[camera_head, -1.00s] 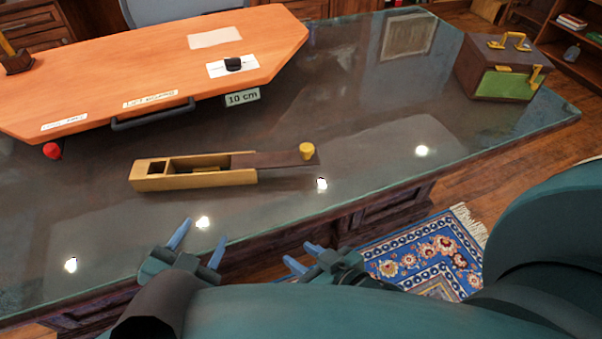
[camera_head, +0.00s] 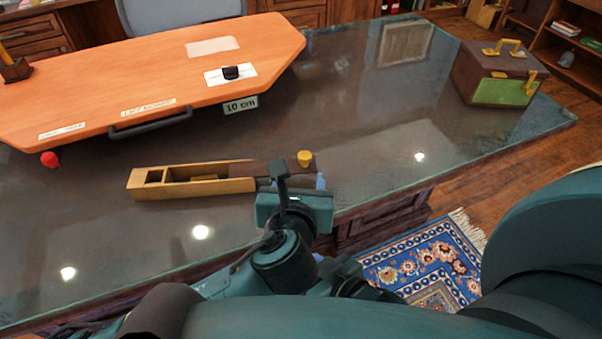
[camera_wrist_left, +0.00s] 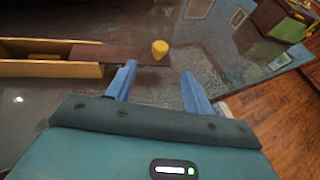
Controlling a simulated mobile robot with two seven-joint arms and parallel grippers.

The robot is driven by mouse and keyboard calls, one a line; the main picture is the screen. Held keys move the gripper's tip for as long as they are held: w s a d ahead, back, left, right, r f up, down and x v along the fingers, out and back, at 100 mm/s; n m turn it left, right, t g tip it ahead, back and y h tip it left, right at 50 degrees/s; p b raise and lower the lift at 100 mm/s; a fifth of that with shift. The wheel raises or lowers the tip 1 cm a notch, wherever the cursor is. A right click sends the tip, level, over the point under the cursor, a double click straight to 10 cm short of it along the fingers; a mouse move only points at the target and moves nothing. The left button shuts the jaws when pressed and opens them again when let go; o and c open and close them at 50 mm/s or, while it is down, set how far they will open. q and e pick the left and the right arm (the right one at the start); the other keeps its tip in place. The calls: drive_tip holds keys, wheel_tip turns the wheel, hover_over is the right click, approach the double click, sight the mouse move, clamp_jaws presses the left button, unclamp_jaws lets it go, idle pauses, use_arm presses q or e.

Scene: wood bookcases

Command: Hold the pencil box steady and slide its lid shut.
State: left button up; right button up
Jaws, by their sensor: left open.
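The tan wooden pencil box (camera_head: 203,187) lies on the glass desktop, its interior mostly uncovered. Its dark brown lid (camera_head: 262,168) sticks out past the box's right end and carries a yellow knob (camera_head: 305,158) near its outer end. My left gripper (camera_head: 300,180) is open at the near side of the lid's outer part. In the left wrist view, the open fingers (camera_wrist_left: 158,86) are apart and empty, with the knob (camera_wrist_left: 160,49) just beyond the gap; contact is unclear.
An orange board (camera_head: 150,70) with a black handle (camera_head: 150,122) lies behind the box. A red ball (camera_head: 49,159) is at its left corner. A brown and green chest (camera_head: 497,78) stands at the far right. The glass between box and chest is clear.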

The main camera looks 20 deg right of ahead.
sight(304, 160)
use_arm(q)
drive_tip(key=x, duration=1.1)
drive_tip(key=shift+w+d+f, duration=0.15)
drive_tip(key=shift+w+f, duration=0.05)
drive_tip(key=shift+w, duration=0.05)
clamp_jaws()
idle(1.1)
